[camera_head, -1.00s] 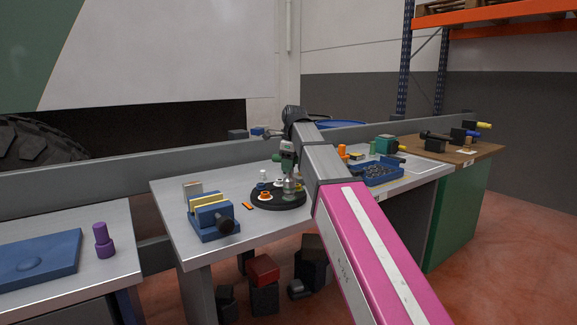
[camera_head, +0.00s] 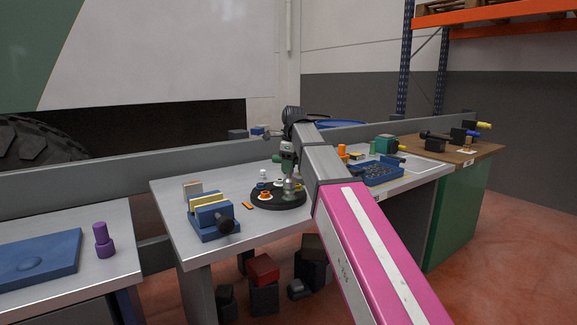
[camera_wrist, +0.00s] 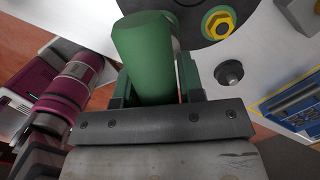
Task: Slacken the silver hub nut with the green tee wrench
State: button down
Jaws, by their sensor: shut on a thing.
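The green tee wrench (camera_wrist: 145,60) fills the middle of the wrist view, between my gripper's jaws (camera_wrist: 155,85). My gripper (camera_head: 287,148) is shut on it and hangs over the round black hub plate (camera_head: 268,203) in the head view. A silver piece, which looks like the silver hub nut (camera_head: 289,188), shows on the plate just below the gripper. The wrench's lower end is hidden in the wrist view, and I cannot tell whether it is seated on the nut. A yellow nut (camera_wrist: 219,23) shows on the plate.
A blue bin (camera_head: 376,173) lies to the right on the same bench, and shows in the wrist view (camera_wrist: 295,103). A dark knob-like part (camera_wrist: 229,73) lies near the plate. A purple part (camera_head: 103,240) stands on the left bench.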

jog(key=shift+f, duration=0.9)
dwell(0.3)
jog(key=c, duration=1.4)
grip_release()
grip_shut()
jog(key=shift+n, duration=1)
jog(key=shift+n, duration=1.1)
jog(key=shift+g, duration=0.3)
